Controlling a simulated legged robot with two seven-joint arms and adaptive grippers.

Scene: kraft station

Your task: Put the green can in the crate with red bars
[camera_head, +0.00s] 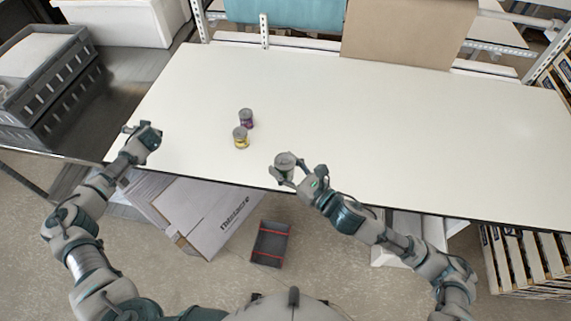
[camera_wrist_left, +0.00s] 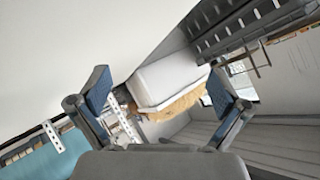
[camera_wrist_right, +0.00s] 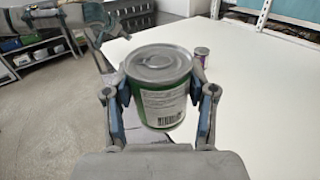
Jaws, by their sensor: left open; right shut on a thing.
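The green can (camera_head: 284,162) is in my right gripper (camera_head: 284,172), at the front edge of the white table. In the right wrist view the green can (camera_wrist_right: 160,88) stands between the two fingers, its label and barcode facing the camera. The crate with red bars (camera_head: 270,244) is a small dark box on the floor in front of the table, below and left of my right gripper. My left gripper (camera_head: 142,130) is open and empty over the table's left end; its spread fingers show in the left wrist view (camera_wrist_left: 165,105).
A purple can (camera_head: 246,118) and a yellow can (camera_head: 240,138) stand on the white table (camera_head: 400,130). A cardboard box (camera_head: 205,215) lies below the table, left of the crate. A grey crate (camera_head: 50,85) stands at far left. The table's right side is clear.

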